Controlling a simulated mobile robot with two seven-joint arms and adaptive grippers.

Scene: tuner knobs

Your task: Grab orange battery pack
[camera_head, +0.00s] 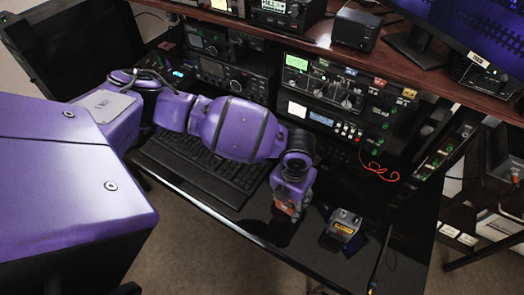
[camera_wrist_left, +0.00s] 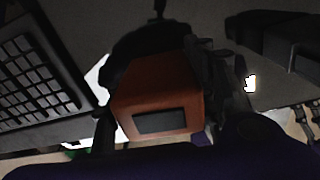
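The orange battery pack (camera_wrist_left: 155,97) is a boxy block with a dark rectangular patch on one face. It fills the middle of the left wrist view. My left gripper (camera_wrist_left: 162,120) has one dark finger on each side of the pack, close against it. I cannot tell whether the fingers press on it or whether it is lifted. In the head view my left gripper (camera_head: 285,212) is low over the front of the black desk, and only a small orange patch of the pack shows there. My right gripper is not in view.
A small dark box with a yellow label (camera_head: 344,226) stands on the desk right of the gripper. A black keyboard (camera_head: 205,165) lies under my left arm. Radio equipment (camera_head: 330,105) with an orange cable (camera_head: 382,172) stands behind. The desk's front edge (camera_head: 255,240) is close.

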